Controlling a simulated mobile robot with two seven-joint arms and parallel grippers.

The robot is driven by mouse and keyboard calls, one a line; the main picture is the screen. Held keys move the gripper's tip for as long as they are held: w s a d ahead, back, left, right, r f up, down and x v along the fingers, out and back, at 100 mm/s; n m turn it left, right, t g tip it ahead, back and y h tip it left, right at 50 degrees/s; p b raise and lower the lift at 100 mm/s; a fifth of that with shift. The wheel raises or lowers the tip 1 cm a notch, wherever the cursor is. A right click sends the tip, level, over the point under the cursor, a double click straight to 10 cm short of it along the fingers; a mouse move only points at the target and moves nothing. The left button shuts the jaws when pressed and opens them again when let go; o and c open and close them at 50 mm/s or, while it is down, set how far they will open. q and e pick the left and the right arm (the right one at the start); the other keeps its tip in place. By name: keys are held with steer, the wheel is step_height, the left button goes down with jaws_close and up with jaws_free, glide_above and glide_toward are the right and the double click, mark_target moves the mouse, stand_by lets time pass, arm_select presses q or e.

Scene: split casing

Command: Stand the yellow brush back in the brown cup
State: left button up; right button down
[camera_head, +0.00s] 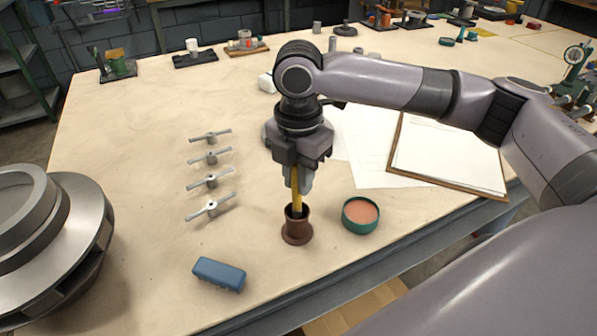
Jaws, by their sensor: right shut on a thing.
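My right gripper (298,178) points down over the table and is shut on the yellow brush (297,199). The brush is upright, with its lower end at the mouth of the brown cup (297,230). Its lower tip is hidden by the cup's rim, and its upper part is hidden by the gripper. The cup stands upright on the table below the gripper. I cannot tell how deep the brush is in the cup. My left gripper is not in view.
A green tin with orange contents (360,215) stands right of the cup. A blue block (219,274) lies at the front left. Several grey winged parts (210,181) lie in a column on the left. A clipboard with paper (449,158) lies at right. A large metal casing (88,235) stands at far left.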

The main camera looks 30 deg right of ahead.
steer(key=c, duration=0.9)
jaws_free()
steer(key=shift+c, duration=0.2)
steer(key=shift+r, duration=3.6)
